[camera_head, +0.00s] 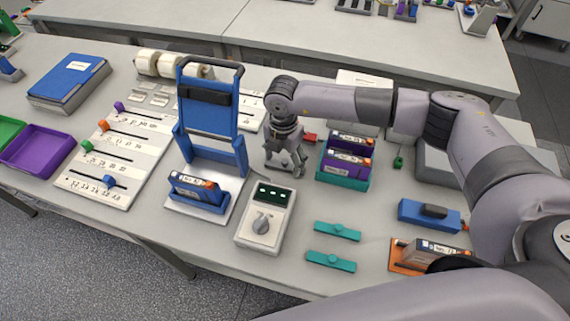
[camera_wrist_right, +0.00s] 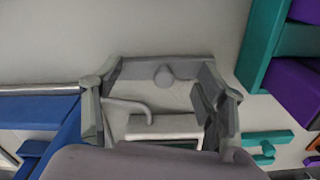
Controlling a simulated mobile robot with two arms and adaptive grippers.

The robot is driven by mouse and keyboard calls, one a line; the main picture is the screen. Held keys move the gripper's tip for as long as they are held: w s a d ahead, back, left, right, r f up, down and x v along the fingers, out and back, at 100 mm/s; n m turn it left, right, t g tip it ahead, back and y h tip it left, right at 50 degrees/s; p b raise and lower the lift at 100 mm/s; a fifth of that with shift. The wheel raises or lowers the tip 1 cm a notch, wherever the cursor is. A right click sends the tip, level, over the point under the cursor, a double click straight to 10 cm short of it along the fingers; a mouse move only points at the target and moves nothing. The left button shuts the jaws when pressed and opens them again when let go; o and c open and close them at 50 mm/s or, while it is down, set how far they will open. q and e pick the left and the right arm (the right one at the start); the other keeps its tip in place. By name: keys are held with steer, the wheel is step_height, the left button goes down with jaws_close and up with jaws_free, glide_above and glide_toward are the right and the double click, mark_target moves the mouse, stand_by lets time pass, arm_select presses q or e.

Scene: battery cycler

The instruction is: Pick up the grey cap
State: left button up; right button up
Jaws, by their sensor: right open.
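My right gripper (camera_head: 286,168) points down over the table, behind the meter (camera_head: 265,216) and right of the blue stand (camera_head: 209,120). Its jaws are open, with one finger at each side in the right wrist view (camera_wrist_right: 160,108). A small round grey piece (camera_wrist_right: 164,76) shows between the fingers there and looks like the grey cap. Its height relative to the fingertips is hard to tell. I cannot make out the cap in the head view, where the gripper may hide it. My left gripper is not in view.
A teal tray (camera_head: 342,183) with purple battery packs stands close right of the gripper. A red piece (camera_head: 310,137) lies just behind. Teal bars (camera_head: 331,261) and a blue box (camera_head: 429,215) lie further right. A slider board (camera_head: 117,160) is at left.

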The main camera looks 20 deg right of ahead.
steer(key=shift+s, duration=0.15)
steer(key=c, duration=1.3)
steer(key=shift+f, duration=0.1)
steer(key=shift+c, duration=0.2)
